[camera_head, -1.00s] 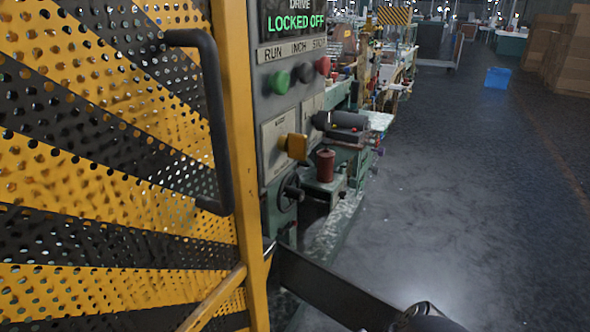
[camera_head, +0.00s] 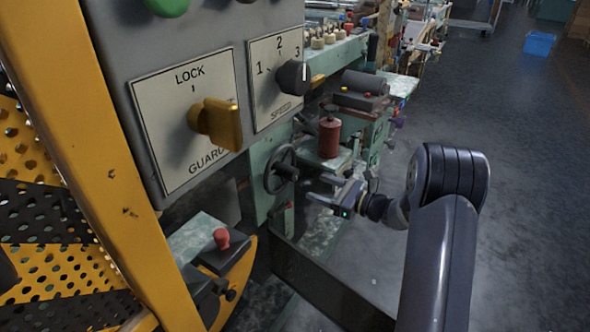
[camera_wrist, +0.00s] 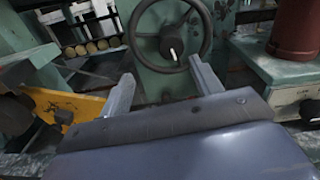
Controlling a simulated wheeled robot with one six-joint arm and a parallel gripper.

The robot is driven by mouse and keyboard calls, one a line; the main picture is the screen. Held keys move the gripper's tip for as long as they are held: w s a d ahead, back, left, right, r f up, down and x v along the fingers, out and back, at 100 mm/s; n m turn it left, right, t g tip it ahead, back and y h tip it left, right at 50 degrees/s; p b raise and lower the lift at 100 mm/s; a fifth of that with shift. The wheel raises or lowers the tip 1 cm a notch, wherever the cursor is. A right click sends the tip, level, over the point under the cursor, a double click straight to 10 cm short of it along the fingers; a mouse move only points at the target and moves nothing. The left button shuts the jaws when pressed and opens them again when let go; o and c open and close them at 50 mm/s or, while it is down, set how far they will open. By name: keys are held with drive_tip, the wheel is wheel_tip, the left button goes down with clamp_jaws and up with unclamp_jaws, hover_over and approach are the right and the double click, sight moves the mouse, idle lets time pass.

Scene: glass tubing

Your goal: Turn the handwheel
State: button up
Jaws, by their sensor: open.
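The handwheel (camera_head: 281,168) is a dark ring with a central hub, upright on the green machine's front in the head view. It also shows at the top centre of the wrist view (camera_wrist: 205,30), with a black hub knob carrying a white mark. My gripper (camera_head: 316,189) is just right of the wheel in the head view, its fingers pointing at it. In the wrist view my gripper (camera_wrist: 160,78) is open and empty, its two fingers spread below the wheel's rim. The fingers appear apart from the wheel; the exact gap is hard to tell.
A grey control panel with a yellow guard knob (camera_head: 217,123) and a black speed knob (camera_head: 293,76) stands at near left. A yellow perforated guard (camera_head: 45,250) is beside it. A red cylinder (camera_head: 329,137) stands behind the wheel.

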sight(296, 175)
drive_tip(key=shift+m+t, duration=0.3)
drive_tip(key=b+x, duration=0.1)
drive_tip(key=x, duration=0.2)
drive_tip(key=w+x, duration=0.1)
drive_tip(key=x, duration=0.3)
drive_tip(key=d+b+x, duration=0.1)
drive_tip(key=x, duration=0.3)
drive_tip(key=shift+w+a+f+b, duration=0.1)
drive_tip(key=shift+w+f+b, duration=0.1)
drive_tip(key=shift+b, duration=0.1)
drive_tip(key=shift+c, duration=0.4)
clamp_jaws()
drive_tip(key=shift+r+m+p, duration=0.25)
drive_tip(key=shift+m+p, duration=0.35)
drive_tip(key=shift+p, duration=0.4)
drive_tip(key=shift+f+m+p, duration=0.2)
drive_tip(key=shift+m+p, duration=0.2)
drive_tip(key=shift+m, duration=0.2)
